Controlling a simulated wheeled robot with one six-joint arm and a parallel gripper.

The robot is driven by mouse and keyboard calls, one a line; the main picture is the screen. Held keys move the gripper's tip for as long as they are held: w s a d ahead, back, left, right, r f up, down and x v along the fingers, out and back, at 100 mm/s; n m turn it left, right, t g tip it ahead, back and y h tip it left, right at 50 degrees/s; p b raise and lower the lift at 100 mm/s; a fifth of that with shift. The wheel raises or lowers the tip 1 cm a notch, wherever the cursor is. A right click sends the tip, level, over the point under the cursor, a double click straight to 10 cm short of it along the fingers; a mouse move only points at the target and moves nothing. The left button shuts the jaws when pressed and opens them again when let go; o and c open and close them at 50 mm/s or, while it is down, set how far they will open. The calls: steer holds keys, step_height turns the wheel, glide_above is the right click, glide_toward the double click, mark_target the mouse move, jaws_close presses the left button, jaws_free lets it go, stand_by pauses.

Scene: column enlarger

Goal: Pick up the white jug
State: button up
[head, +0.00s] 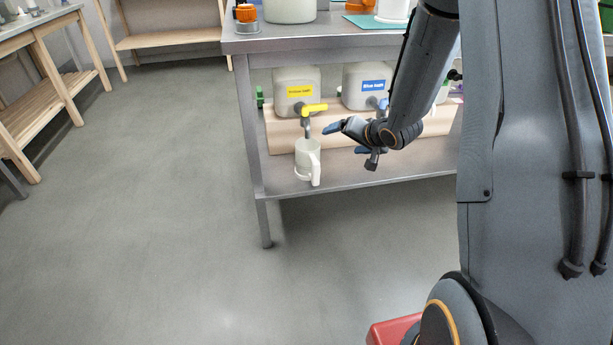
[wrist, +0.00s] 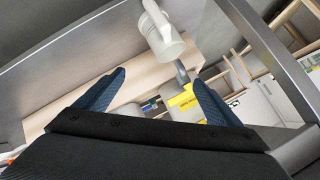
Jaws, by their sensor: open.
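The white jug (head: 306,160) stands upright on the lower shelf of the metal table, under the tap of the container with the yellow label. Its handle faces the front right. It also shows in the wrist view (wrist: 163,42), near the top middle, beyond the fingertips. My gripper (head: 352,138) is to the right of the jug, in front of the shelf, apart from it. In the wrist view the two blue fingers (wrist: 160,88) are spread with nothing between them.
The yellow-labelled container (head: 297,84) with a yellow tap (head: 314,108) and a blue-labelled container (head: 366,78) stand on a wooden riser (head: 285,131). The metal table top (head: 290,42) overhangs the shelf. A table leg (head: 264,222) stands left of the jug. The floor at left is clear.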

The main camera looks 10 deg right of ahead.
steer(key=w+a+f+m+t+y+b, duration=0.15)
steer(key=w+f+y+b, duration=0.35)
steer(key=f, duration=0.5)
steer(key=m+t+y+b, duration=0.1)
steer(key=m+y+b, duration=0.1)
steer(key=y+b, duration=0.45)
glide_toward(315, 172)
steer(key=w+a+h+b, duration=0.1)
steer(key=w+a+h, duration=0.1)
steer(key=w, duration=0.1)
steer(key=shift+y, duration=0.25)
steer(key=b+x, duration=0.1)
steer(key=x, duration=0.1)
steer(key=b+x, duration=0.1)
steer(key=x, duration=0.2)
steer(key=f+b+x, duration=0.1)
steer(key=x, duration=0.1)
steer(key=shift+w+b, duration=0.4)
steer(key=shift+r, duration=0.1)
steer(key=c, duration=1.7)
